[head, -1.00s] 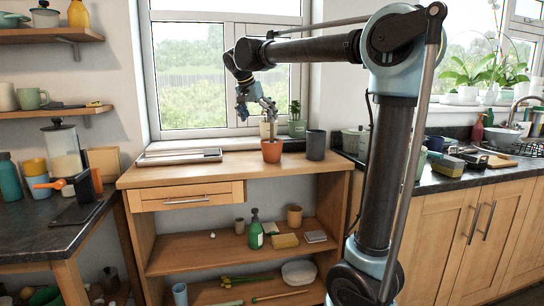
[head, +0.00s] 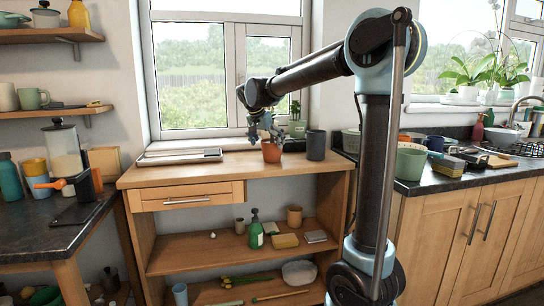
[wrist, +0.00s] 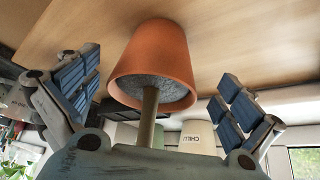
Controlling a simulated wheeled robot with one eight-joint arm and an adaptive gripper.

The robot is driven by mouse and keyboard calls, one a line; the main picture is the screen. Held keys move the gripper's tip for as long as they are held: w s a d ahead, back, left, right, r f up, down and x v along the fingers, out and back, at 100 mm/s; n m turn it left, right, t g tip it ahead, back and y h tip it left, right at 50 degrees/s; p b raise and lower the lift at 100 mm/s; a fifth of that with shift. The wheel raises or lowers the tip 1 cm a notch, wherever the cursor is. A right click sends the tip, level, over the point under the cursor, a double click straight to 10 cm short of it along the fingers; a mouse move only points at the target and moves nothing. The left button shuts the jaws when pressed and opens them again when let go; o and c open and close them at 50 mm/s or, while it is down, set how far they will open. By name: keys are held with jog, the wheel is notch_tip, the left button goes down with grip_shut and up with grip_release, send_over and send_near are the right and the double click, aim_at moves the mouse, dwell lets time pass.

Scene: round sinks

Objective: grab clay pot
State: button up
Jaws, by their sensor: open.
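The clay pot (head: 272,152) is orange-brown and stands upright on the wooden worktop below the window. In the wrist view the clay pot (wrist: 155,55) appears upside down, with dark soil inside and a brown stem (wrist: 148,115) running from the soil toward my palm. My gripper (head: 266,134) is right above the pot in the head view. In the wrist view my gripper (wrist: 162,72) is open, with one blue-padded finger on each side of the pot, apart from its wall.
A dark grey cup (head: 316,145) stands close to the right of the pot. A plant in a green pot (head: 297,129) is behind, by the window. A cream pot marked CHILLI (wrist: 199,136) shows in the wrist view. Metal trays (head: 180,156) lie to the left.

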jog(key=shift+x, duration=2.2)
jog(key=shift+s+d, duration=0.1)
jog(key=shift+s, duration=0.05)
jog(key=c, duration=1.3)
